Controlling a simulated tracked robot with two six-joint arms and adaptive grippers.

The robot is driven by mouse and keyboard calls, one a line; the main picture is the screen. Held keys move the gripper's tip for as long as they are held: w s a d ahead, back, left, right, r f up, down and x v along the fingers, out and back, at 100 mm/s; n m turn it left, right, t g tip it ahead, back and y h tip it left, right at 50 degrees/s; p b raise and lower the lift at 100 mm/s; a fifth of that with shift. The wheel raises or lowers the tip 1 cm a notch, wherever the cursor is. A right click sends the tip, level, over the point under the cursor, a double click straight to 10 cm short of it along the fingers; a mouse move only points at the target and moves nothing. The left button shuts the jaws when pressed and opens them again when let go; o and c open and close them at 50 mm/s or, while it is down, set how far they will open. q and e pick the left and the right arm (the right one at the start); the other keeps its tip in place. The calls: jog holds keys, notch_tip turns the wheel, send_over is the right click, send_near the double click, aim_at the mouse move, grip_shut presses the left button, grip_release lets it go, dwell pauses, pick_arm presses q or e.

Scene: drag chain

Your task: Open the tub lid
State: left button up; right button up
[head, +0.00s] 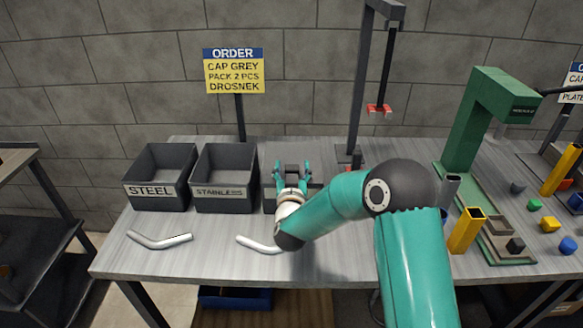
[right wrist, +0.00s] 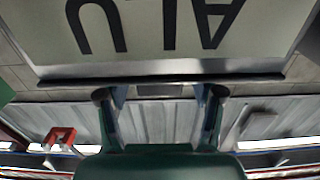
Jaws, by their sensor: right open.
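A dark tub (head: 269,203) stands behind my right gripper in the head view, mostly hidden by it and my arm. In the right wrist view a pale panel lettered "ALU" (right wrist: 150,50) fills the top, upside down, with a dark edge (right wrist: 255,79) below it. I cannot tell a lid apart from the tub. My right gripper (head: 292,168) is open; in the right wrist view its two fingers (right wrist: 160,95) are apart, close to the dark edge. A small grey piece shows between them; whether they touch it is unclear. My left gripper is not in view.
Open tubs labelled STEEL (head: 157,193) and STAINLESS (head: 223,195) stand to the left. Two bent pale pipes (head: 160,241) (head: 258,245) lie on the table's front part. A dark post (head: 362,80) rises behind. A green press (head: 470,130), yellow tubes and small blocks are at right.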

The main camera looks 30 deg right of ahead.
jog(key=shift+c, duration=0.2)
grip_shut()
jog(key=shift+r, duration=0.1)
